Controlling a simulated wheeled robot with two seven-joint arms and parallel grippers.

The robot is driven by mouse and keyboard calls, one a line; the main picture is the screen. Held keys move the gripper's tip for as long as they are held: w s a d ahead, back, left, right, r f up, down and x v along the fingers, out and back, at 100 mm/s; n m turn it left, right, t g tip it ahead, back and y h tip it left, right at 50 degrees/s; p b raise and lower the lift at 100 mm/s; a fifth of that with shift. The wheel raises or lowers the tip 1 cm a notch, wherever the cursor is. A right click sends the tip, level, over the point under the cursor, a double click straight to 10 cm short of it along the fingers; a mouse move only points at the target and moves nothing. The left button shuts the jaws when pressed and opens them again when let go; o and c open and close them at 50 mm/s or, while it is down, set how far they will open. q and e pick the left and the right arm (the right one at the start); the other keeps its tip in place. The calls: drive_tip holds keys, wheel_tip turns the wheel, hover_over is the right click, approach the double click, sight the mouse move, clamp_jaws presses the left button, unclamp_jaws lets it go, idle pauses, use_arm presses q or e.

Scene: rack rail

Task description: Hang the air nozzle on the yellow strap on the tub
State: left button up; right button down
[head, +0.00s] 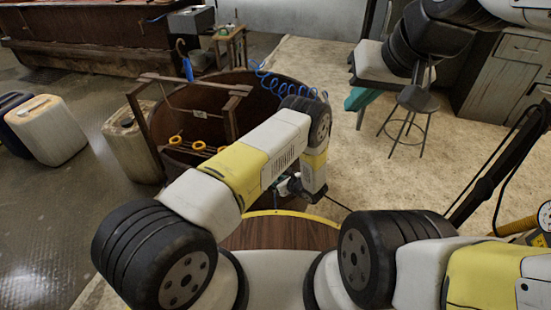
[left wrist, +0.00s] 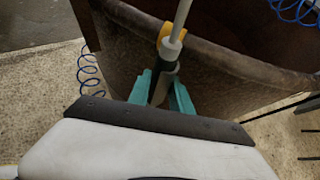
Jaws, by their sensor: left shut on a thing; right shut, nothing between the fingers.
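In the left wrist view my left gripper (left wrist: 161,93) has its teal fingers shut on the grey air nozzle (left wrist: 181,18), whose thin pale tube points up the picture. The yellow strap (left wrist: 166,31) shows at the rim of the brown tub (left wrist: 225,65), right behind the tube. I cannot tell whether the tube passes through the strap or only in front of it. In the head view the tub (head: 270,102) stands beyond my left arm, which hides part of it and most of the left gripper. My right gripper (head: 360,98) is shut and empty, right of the tub.
A blue coiled hose (head: 268,80) lies over the tub's far rim. A wooden frame (head: 185,82) with several yellow rings (head: 198,145) stands at its left. Pale canisters (head: 46,130) stand farther left. A stool (head: 415,102) stands right, with open floor around it.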

use_arm(q)
drive_tip(key=shift+f, duration=0.35)
drive_tip(key=o, duration=1)
